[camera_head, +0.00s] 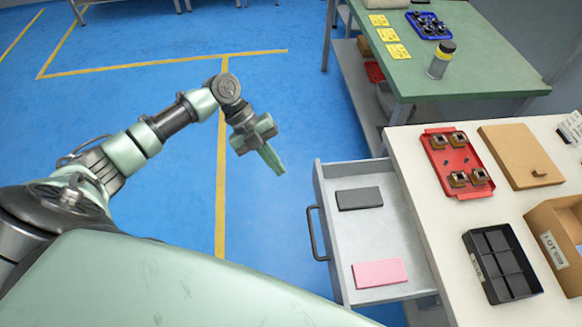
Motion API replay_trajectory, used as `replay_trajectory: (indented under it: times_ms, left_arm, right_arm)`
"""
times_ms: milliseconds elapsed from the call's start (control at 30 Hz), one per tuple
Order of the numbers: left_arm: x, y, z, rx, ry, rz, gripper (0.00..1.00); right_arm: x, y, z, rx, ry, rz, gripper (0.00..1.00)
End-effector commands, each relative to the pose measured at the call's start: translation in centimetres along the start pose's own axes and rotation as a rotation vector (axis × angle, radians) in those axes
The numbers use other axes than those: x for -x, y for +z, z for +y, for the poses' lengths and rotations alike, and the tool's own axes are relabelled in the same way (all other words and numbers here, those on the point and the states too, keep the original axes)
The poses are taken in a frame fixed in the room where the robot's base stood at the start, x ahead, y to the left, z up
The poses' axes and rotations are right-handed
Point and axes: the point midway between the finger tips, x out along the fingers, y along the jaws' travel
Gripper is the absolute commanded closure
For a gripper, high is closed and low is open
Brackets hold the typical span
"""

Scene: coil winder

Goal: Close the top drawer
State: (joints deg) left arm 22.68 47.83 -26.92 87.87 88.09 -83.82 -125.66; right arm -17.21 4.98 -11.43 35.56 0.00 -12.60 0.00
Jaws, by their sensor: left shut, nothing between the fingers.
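The top drawer (330,272) is pulled open from the white cabinet (424,208) at the right. Its dark handle (316,234) is on the left-facing front. A dark grey block (359,198) and a pink block (379,273) lie inside it. My left gripper (273,163) hangs over the blue floor, left of and beyond the drawer's far front corner. Its fingers are shut, point down and right, and hold nothing. It appears apart from the drawer and handle. My right gripper is not in view.
On the cabinet top are a red tray (443,170) of parts, a brown board (523,150), a black divided tray (490,240) and a cardboard box (540,224). A green-topped table (480,75) with a jar (440,62) stands behind. The floor (170,110) left of the drawer is clear.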

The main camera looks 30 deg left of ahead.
Motion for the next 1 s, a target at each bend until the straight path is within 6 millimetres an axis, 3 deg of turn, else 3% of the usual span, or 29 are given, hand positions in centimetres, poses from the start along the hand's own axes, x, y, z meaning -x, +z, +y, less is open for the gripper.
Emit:
replay_trajectory:
  times_ms: [400, 600, 1000]
  left_arm:
    - [-8.6, -0.1, -0.1, 0.005, -0.001, 0.002, 1.0]
    - [-9.7, 0.0, -2.9, 0.002, -0.003, -0.002, 1.0]
    - [-10.2, 0.1, -3.5, 0.004, -0.001, -0.002, 1.0]
  right_arm:
    - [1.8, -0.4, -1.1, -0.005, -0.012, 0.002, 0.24]
    - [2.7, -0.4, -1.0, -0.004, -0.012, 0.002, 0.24]
    - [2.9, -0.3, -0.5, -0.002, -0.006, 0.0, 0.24]
